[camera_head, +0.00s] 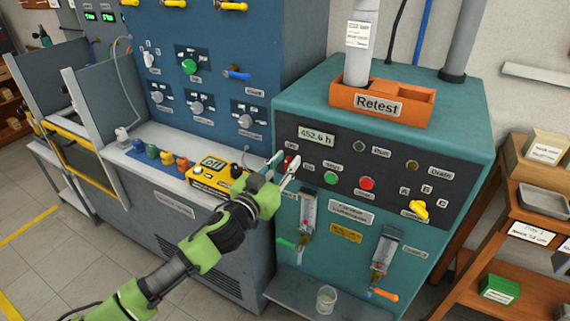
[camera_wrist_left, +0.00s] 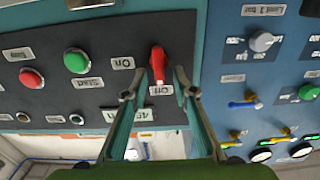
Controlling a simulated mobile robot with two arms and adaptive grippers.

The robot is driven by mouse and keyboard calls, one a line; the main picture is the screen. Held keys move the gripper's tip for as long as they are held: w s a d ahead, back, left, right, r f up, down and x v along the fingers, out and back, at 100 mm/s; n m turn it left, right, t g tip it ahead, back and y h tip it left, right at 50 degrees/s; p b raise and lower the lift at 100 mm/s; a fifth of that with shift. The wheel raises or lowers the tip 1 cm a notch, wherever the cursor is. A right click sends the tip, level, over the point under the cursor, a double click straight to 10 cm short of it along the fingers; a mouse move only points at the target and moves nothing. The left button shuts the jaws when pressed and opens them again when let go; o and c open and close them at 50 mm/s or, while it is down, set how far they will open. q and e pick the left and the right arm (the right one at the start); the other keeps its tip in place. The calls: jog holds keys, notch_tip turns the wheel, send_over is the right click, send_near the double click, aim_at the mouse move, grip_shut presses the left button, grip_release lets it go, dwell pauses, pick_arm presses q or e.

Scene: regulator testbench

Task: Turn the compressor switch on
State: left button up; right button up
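The compressor switch is a small red lever (camera_wrist_left: 158,62) on the dark panel of the teal compressor cabinet (camera_head: 440,142). In the left wrist view its narrow end points at the "Off" label (camera_wrist_left: 161,90), and the "On" label (camera_wrist_left: 122,63) is to its left. In the head view the red lever (camera_head: 289,160) is partly hidden behind my fingers. My left gripper (camera_head: 285,163) is open in front of the panel. In the wrist view its fingertips (camera_wrist_left: 157,94) stand on either side of the lever's end, with gaps on both sides. My right gripper is not in view.
A green button (camera_head: 330,178) and a red button (camera_head: 367,183) are on the same panel, with a yellow knob (camera_head: 416,210) at its right. A yellow meter (camera_head: 214,179) sits on the bench beside my gripper. A glass (camera_head: 326,299) stands on the low shelf.

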pick_arm(q)
grip_shut()
jog(key=m, duration=0.1)
jog(key=m+p, duration=0.1)
jog(key=m, duration=0.1)
jog(key=shift+s+d+m, duration=0.15)
jog(key=shift+d+m, duration=0.1)
jog(key=shift+m, duration=0.05)
jog(key=shift+s+d+f+m+p, duration=0.15)
jog(key=shift+f+m+p, duration=0.25)
jog(key=shift+m, duration=2)
jog(key=shift+s+d+f+m+p, duration=0.1)
jog(key=shift+d+f+m+p, duration=0.25)
jog(key=shift+m, duration=2.05)
jog(key=shift+s+d+f+m+p, duration=0.1)
jog(key=shift+f+m+p, duration=0.25)
jog(key=shift+m, duration=2.05)
